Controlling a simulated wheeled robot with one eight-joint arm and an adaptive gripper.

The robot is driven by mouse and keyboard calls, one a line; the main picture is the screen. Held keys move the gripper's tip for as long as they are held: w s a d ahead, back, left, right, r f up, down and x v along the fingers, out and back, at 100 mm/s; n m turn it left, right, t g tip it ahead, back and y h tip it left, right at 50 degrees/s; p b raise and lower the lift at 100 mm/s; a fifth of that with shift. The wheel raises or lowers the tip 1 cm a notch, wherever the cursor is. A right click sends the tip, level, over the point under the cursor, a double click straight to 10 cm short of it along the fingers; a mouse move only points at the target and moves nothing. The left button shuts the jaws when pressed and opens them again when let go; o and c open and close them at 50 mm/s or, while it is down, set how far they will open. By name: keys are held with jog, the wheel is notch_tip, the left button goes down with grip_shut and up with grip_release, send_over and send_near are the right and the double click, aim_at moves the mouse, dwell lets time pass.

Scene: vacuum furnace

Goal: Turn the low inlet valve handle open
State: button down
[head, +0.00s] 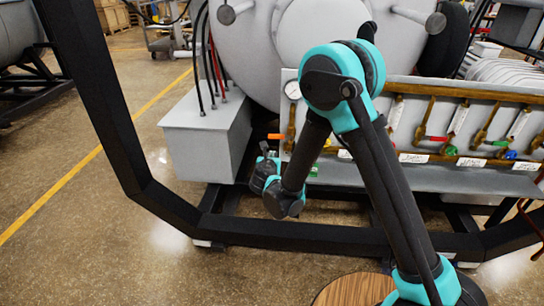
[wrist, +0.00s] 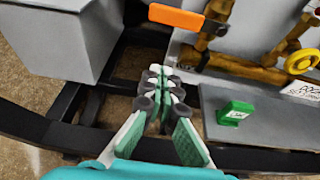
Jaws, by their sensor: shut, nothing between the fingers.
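An orange valve handle (wrist: 176,17) sticks out to the left from brass pipework at the top of the wrist view. It also shows as a small orange bar (head: 275,136) in the head view, at the left end of the valve panel. I cannot read a label that names it as the low inlet valve. My gripper (wrist: 160,78) is shut and empty, its fingertips together, below and slightly left of the orange handle and apart from it. In the head view, my arm hides part of the panel and the fingertips are hard to make out.
A yellow round knob (wrist: 302,61) and a green block (wrist: 237,112) lie right of my gripper. A grey box (head: 207,135) stands left of the panel. A black frame rail (head: 330,236) crosses in front.

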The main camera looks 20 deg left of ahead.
aim_at(280, 137)
jog(key=shift+w+a+r, duration=0.2)
jog(key=shift+w+r, duration=0.15)
jog(key=shift+w, duration=0.55)
jog(key=shift+w+a+r, duration=0.25)
jog(key=shift+w+r, duration=0.05)
jog(key=shift+w, duration=0.65)
jog(key=shift+w+a+r, duration=0.2)
jog(key=shift+w+r, duration=0.15)
jog(key=shift+w, duration=0.55)
